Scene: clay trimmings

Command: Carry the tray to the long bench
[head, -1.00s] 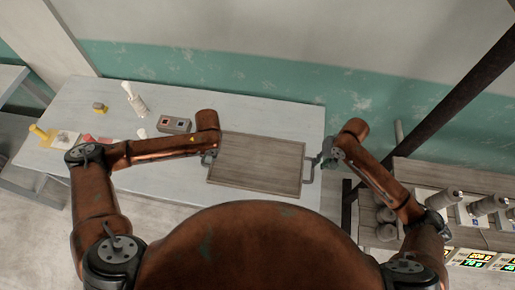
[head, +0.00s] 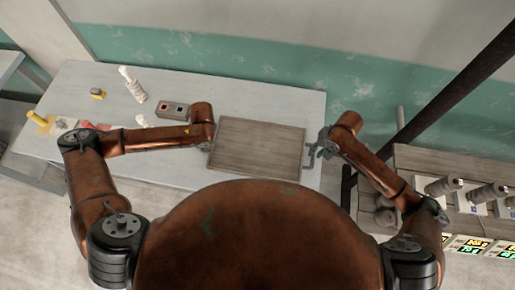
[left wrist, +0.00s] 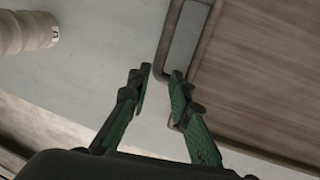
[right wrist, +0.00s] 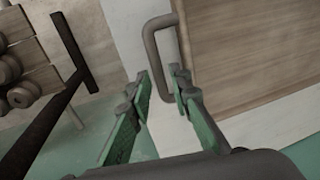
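The tray (head: 257,145) is a flat grey-brown wooden board with a raised rim and a loop handle at each end. It lies on a pale bench (head: 275,98), near the bench's right end. My left gripper (head: 208,147) is at the tray's left end. In the left wrist view its open fingers straddle the corner of a dark handle (left wrist: 167,52), with gaps showing. My right gripper (head: 317,149) is at the right end. In the right wrist view its fingers stand open on either side of the handle bar (right wrist: 150,55). The head view partly hides both fingertips.
A shelf with grey spools (head: 440,187) and lit displays (head: 470,243) stands right. A dark slanted post (head: 455,88) rises there.

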